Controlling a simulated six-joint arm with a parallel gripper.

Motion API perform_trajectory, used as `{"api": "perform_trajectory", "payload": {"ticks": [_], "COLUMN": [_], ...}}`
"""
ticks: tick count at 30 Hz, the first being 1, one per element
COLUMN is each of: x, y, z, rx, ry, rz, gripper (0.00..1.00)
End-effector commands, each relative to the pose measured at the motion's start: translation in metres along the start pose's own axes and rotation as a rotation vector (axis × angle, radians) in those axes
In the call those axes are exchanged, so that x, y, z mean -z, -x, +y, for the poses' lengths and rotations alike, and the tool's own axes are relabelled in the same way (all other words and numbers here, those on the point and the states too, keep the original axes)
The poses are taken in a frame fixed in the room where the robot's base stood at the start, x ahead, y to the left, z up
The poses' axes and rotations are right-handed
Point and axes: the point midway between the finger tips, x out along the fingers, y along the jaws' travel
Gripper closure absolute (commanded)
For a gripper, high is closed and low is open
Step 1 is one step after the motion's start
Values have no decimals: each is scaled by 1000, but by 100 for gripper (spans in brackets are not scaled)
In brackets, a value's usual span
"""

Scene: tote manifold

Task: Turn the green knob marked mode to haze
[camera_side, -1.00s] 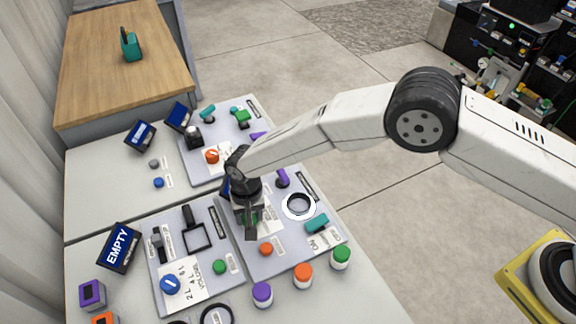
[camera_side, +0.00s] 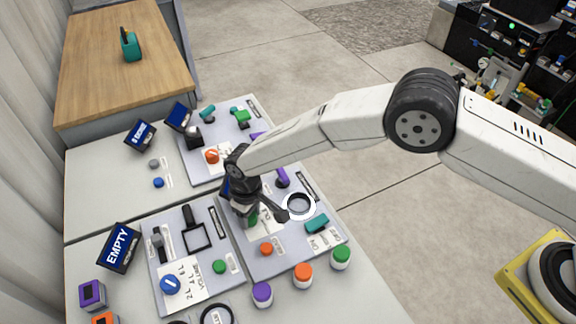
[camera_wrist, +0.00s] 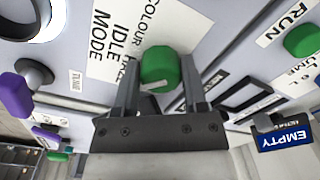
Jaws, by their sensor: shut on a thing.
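The green knob (camera_wrist: 160,68) sits between my gripper's (camera_wrist: 158,88) two fingers in the wrist view, and they are shut on it. A pale mark shows on the knob's near edge. A white label (camera_wrist: 118,35) beside it reads MODE, IDLE, COLOUR and a word partly hidden by the knob and a finger. In the side view the green knob (camera_side: 252,219) is mostly hidden behind my gripper (camera_side: 262,218). The side view is too small to read the knob's setting.
The panel also holds a white ring (camera_side: 299,206), a teal handle (camera_side: 317,223), an orange button (camera_side: 266,249) and a purple lever (camera_wrist: 16,95). Colored capped jars (camera_side: 303,275) stand along the front edge. A display (camera_side: 118,247) reads EMPTY.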

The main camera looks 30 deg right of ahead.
Motion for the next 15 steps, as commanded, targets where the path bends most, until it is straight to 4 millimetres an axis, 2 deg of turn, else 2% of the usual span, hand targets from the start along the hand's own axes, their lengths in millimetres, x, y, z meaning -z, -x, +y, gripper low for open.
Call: {"api": "perform_trajectory", "payload": {"ticks": [15], "x": [0], "y": [0], "z": [0], "rx": [0], "ry": [77], "rz": [-3], "gripper": [100]}}
